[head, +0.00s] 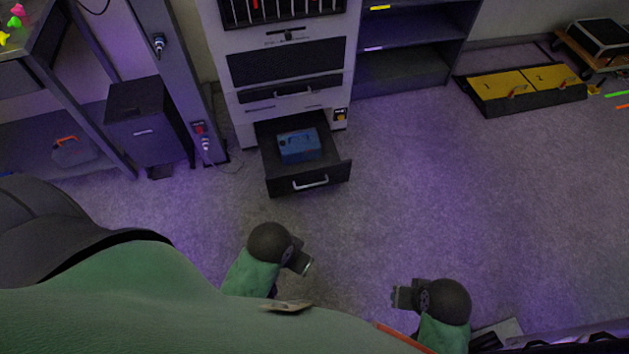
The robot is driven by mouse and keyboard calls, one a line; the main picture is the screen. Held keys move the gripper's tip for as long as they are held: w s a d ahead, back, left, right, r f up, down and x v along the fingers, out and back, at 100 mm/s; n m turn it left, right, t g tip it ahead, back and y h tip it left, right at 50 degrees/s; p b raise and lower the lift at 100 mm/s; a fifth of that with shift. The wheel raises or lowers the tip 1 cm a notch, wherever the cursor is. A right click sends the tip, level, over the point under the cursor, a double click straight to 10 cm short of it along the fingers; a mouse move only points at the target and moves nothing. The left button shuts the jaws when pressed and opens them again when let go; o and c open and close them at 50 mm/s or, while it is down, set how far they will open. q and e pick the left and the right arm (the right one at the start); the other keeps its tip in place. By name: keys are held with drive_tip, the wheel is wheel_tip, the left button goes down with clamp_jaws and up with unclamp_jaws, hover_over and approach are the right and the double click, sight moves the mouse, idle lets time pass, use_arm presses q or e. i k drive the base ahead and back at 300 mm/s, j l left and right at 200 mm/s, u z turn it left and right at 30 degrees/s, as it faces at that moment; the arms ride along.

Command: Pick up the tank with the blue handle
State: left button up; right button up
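A blue tank (298,146) lies inside an open black drawer (309,183) at the bottom of the white cabinet. A handle seems to be on its top, but it is too small and dark to make out clearly. My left gripper (301,263) is over the floor in front of the drawer, apart from the tank. My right gripper (401,297) is lower and farther right, also over bare floor. Neither gripper shows anything held, and their finger gaps are hard to see.
A grey tank with a red handle (70,150) sits on the left lower shelf. A dark cabinet (145,118) and a post with hanging cable (205,145) stand left of the drawer. A yellow-lidded box (522,88) lies at the upper right.

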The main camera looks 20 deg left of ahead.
sight(296, 147)
drive_tip(key=i+j+z, duration=0.1)
drive_tip(key=j+z, duration=0.25)
drive_tip(key=j, duration=1.45)
drive_tip(key=k+j+z, duration=0.1)
drive_tip(key=j+z, duration=0.2)
drive_tip(key=j, duration=1.45)
